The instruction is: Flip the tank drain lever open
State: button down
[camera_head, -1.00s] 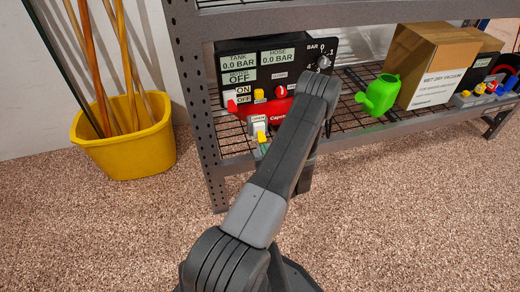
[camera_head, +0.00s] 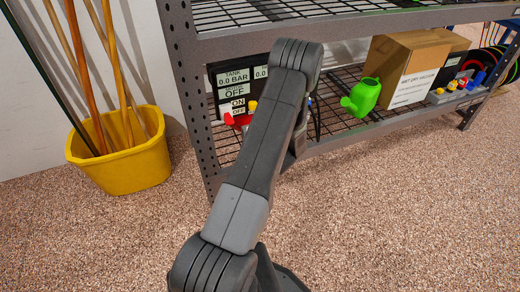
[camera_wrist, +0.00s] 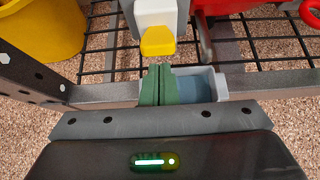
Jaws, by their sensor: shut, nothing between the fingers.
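The compressor (camera_head: 228,78), a black panel with a red part below, stands on the lower shelf and is partly covered by my arm in the head view. In the wrist view, a yellow lever-like tab (camera_wrist: 157,42) sticks out under a white and grey block (camera_wrist: 156,14); I take this for the tank drain lever. My gripper (camera_wrist: 158,72) shows as two green fingers pressed together, just below the yellow tab in the picture. A small gap shows between them, though depth is hard to judge.
The shelf's steel front beam (camera_wrist: 100,95) and post (camera_head: 195,85) are close to my gripper. A yellow bucket with poles (camera_head: 125,165) stands to the left. A green watering can (camera_head: 362,97) and a cardboard box (camera_head: 410,65) sit right on the shelf. Speckled floor in front is clear.

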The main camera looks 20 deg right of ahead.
jog(key=shift+r, duration=0.75)
jog(key=shift+r+p, duration=0.1)
jog(key=shift+p, duration=0.2)
